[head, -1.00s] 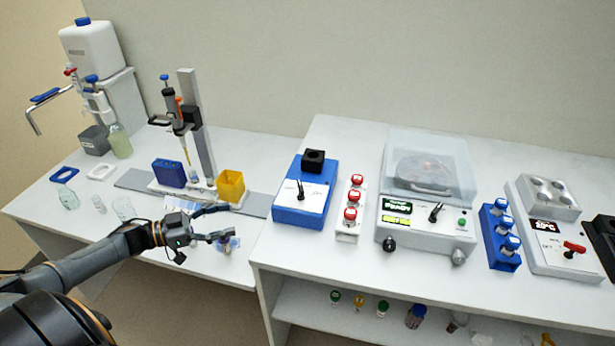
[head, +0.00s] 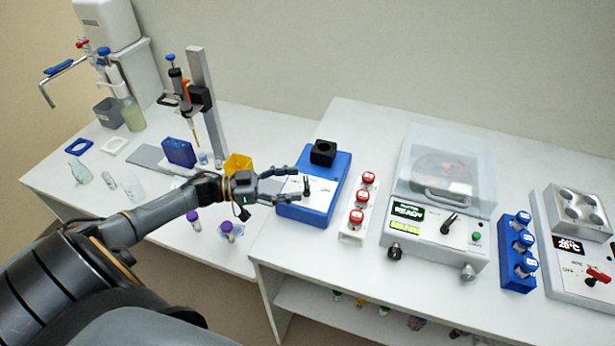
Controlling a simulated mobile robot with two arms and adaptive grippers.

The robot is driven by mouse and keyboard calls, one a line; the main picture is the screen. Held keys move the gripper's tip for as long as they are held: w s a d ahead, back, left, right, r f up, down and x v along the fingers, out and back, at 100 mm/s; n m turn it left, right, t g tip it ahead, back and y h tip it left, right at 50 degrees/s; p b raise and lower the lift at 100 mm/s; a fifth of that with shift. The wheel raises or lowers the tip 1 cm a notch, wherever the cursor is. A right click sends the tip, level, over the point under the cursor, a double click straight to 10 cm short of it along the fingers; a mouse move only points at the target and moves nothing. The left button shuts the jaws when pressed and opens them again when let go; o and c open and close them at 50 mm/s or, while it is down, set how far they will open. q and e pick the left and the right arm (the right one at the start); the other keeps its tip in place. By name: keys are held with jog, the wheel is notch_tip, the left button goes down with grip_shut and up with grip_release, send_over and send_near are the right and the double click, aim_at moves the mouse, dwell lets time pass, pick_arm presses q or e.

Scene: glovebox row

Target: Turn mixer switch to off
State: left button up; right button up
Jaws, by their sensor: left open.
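The mixer (head: 327,208) is a blue box with a black cup (head: 323,152) on top, standing at the left end of the right-hand bench. Its white front panel holds a small black lever switch (head: 307,187), which points roughly upward; the panel lettering is too small to read. My left gripper (head: 296,184) is open and empty. Its two fingers point right over the panel's left part, with the tips just left of the switch. I cannot tell whether they touch it. The fingers hide part of the panel. My right gripper is not in view.
A white rack of red-capped vials (head: 358,209) stands close right of the mixer. Beyond it are a centrifuge (head: 437,195) showing READY, a blue vial rack (head: 517,250) and a heating block (head: 580,240). Purple-capped tubes (head: 227,230) and a yellow box (head: 237,164) are on the left bench.

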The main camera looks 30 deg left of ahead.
aim_at(307, 182)
pick_arm(q)
jog(key=x, duration=0.2)
jog(key=shift+w+d+r+p, duration=0.1)
jog(key=shift+w+d+p, duration=0.15)
jog(key=shift+d+p, duration=0.1)
jog(key=shift+w+d, duration=0.25)
jog(key=shift+d, duration=0.05)
jog(key=shift+w+d, duration=0.1)
jog(key=shift+d, duration=0.05)
jog(key=shift+c, duration=0.4)
jog(key=c, duration=1.1)
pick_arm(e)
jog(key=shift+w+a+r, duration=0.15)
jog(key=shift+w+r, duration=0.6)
